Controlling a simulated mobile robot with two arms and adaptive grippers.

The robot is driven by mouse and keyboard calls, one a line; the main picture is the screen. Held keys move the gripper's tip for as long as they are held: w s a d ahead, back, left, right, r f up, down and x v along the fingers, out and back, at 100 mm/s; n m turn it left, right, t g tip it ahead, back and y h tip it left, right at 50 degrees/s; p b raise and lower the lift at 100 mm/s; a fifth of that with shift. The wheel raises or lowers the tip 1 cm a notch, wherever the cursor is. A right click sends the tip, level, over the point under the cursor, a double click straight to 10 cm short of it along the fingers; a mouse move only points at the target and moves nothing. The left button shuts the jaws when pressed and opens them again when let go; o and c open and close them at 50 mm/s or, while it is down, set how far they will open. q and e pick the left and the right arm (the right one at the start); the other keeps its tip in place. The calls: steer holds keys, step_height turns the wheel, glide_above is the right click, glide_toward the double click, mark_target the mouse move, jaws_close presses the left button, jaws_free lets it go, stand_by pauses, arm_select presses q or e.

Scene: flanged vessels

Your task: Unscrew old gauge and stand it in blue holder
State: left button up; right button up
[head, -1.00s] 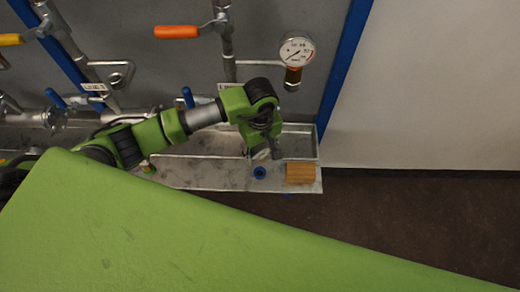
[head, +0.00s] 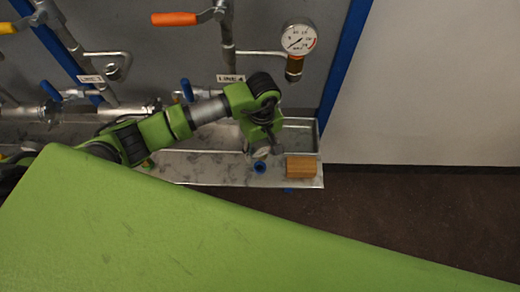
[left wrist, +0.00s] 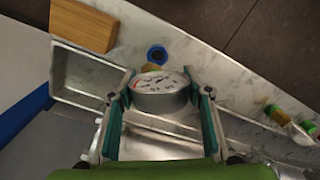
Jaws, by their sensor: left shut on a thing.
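My left gripper (left wrist: 160,92) is shut on a round gauge (left wrist: 158,100) with a white dial and grey case. The dial faces the wrist camera, and a bit of brass stem shows at its far side. The blue holder (left wrist: 157,55) is a small ring on the metal ledge, just beyond the gauge. In the head view my left gripper (head: 262,150) hangs over the ledge beside the holder (head: 259,167). I cannot tell whether the stem touches it. Another gauge (head: 299,38) sits on a brass fitting on the wall pipe. My right gripper is not in view.
A wooden block (head: 301,167) lies on the ledge right of the holder; it also shows in the left wrist view (left wrist: 82,25). The metal ledge (head: 200,170) has a trough behind it. Pipes with an orange-handled valve (head: 174,19) line the panel. Small items (left wrist: 300,130) stand along the ledge.

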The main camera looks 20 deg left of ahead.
arm_select(q)
steer(key=shift+w+f+g+b, duration=0.1)
steer(key=shift+g+b, duration=1)
steer(key=shift+b, duration=0.4)
steer(key=shift+s+d+b, duration=0.15)
steer(key=shift+s+b, duration=0.1)
steer(key=shift+b, duration=0.05)
stand_by(0.8)
